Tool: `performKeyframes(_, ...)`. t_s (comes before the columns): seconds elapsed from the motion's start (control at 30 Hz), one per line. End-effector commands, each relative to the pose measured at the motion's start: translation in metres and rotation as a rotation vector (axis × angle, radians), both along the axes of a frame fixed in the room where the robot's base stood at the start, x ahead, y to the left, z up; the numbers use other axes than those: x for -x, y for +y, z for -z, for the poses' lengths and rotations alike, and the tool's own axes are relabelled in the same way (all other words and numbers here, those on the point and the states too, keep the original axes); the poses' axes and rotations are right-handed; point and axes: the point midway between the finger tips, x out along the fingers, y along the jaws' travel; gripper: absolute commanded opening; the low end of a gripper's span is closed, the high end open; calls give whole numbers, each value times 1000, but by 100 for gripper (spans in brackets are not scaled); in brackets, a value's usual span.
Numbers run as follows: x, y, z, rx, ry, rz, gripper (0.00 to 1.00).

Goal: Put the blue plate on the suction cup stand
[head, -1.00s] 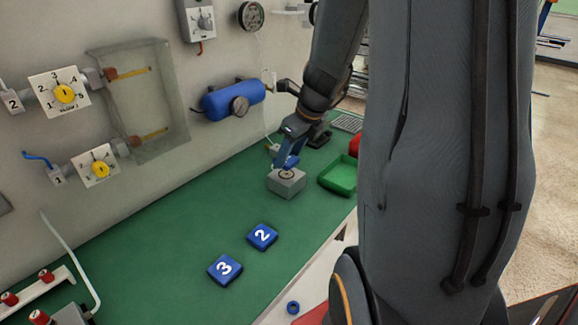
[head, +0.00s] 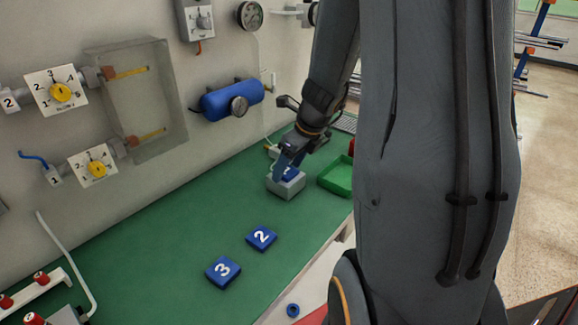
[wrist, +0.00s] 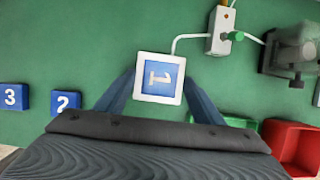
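The blue plate marked 1 (wrist: 160,78) lies flat on top of the pale square suction cup stand (wrist: 158,98), with the stand's rim showing around it in the wrist view. In the head view the plate (head: 289,173) is partly hidden by my gripper on the stand (head: 287,187). The suction cup is hidden under the plate. My gripper (wrist: 166,85) has its two fingers spread, one on each side of the plate, with a gap to it. In the head view my gripper (head: 290,160) is just above the stand.
Blue plates marked 2 (head: 261,237) and 3 (head: 223,271) lie on the green bench. A green tray (head: 338,177) stands right of the stand, and a red bin (wrist: 292,146) beside it. A blue tank (head: 232,100) is on the wall behind. The bench's middle is clear.

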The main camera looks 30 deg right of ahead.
Motion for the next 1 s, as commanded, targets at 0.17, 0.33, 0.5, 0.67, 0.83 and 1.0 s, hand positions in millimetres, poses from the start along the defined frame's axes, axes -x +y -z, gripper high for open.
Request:
performKeyframes(0.17,0,0,-2,0,0,-1,62)
performKeyframes(0.33,6,-3,-21,2,-4,0,62)
performKeyframes(0.5,19,-8,-54,3,-4,1,62)
performKeyframes(0.67,29,-12,-82,1,-5,1,62)
performKeyframes(0.83,38,-14,-103,1,-2,-1,62)
performKeyframes(1.0,43,-14,-112,4,0,-16,62)
